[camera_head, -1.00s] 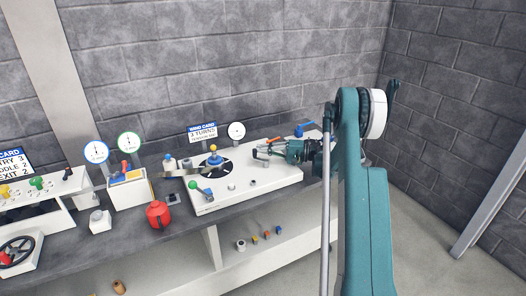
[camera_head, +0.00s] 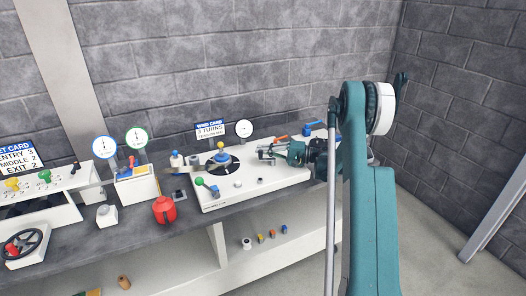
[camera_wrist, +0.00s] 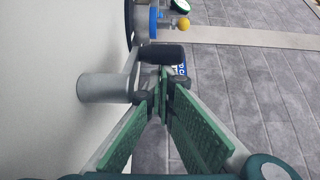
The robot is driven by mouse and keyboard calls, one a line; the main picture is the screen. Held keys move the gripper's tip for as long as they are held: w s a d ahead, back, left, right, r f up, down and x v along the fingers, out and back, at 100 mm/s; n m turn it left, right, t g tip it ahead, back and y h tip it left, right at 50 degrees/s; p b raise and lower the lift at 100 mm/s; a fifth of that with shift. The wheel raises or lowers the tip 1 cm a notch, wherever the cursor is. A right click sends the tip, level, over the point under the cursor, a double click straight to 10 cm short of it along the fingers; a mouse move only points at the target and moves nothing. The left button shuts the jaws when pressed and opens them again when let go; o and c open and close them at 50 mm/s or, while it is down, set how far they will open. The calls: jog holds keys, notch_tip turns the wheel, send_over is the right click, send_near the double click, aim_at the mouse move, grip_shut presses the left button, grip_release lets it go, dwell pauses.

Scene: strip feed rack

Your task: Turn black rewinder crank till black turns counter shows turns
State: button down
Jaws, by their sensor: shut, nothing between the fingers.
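The black crank handle (camera_wrist: 162,53) shows in the wrist view just beyond my fingertips, joined by a grey arm to a thick grey hub (camera_wrist: 105,88). My gripper (camera_wrist: 164,78) is shut with nothing between its green-padded fingers. Its tips are close to the handle; I cannot tell whether they touch. In the head view my gripper (camera_head: 266,152) is over the right part of the white rewinder deck (camera_head: 245,182) and hides much of the crank. The black-rimmed turns counter (camera_head: 244,129) stands behind the deck; its reading is too small to tell. The wind card (camera_head: 210,130) reads 3 turns.
A yellow-topped spindle on a black disc (camera_head: 221,157) and a green-knobbed lever (camera_head: 207,187) sit on the deck, left of my gripper. A red canister (camera_head: 164,209) stands further left.

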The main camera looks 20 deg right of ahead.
jog(key=shift+s+a, duration=0.2)
jog(key=shift+a, duration=0.1)
dwell(0.7)
jog(key=shift+s+a+n+g, duration=0.15)
jog(key=shift+a+n+g, duration=0.15)
jog(key=shift+g, duration=0.1)
dwell(1.2)
jog(key=shift+d, duration=0.15)
jog(key=shift+w+d, duration=0.1)
jog(key=shift+w, duration=0.25)
jog(key=w+d, duration=0.2)
jog(key=w, duration=0.1)
jog(key=shift+w+d, duration=0.15)
jog(key=shift+d, duration=0.15)
jog(key=d, duration=0.2)
jog(key=w+d, duration=0.1)
jog(key=d, duration=0.1)
jog(key=w+d+p, duration=0.1)
jog(key=d, duration=0.2)
jog(key=shift+w+d, duration=0.3)
jog(key=shift+d, duration=0.55)
jog(key=shift+s, duration=0.1)
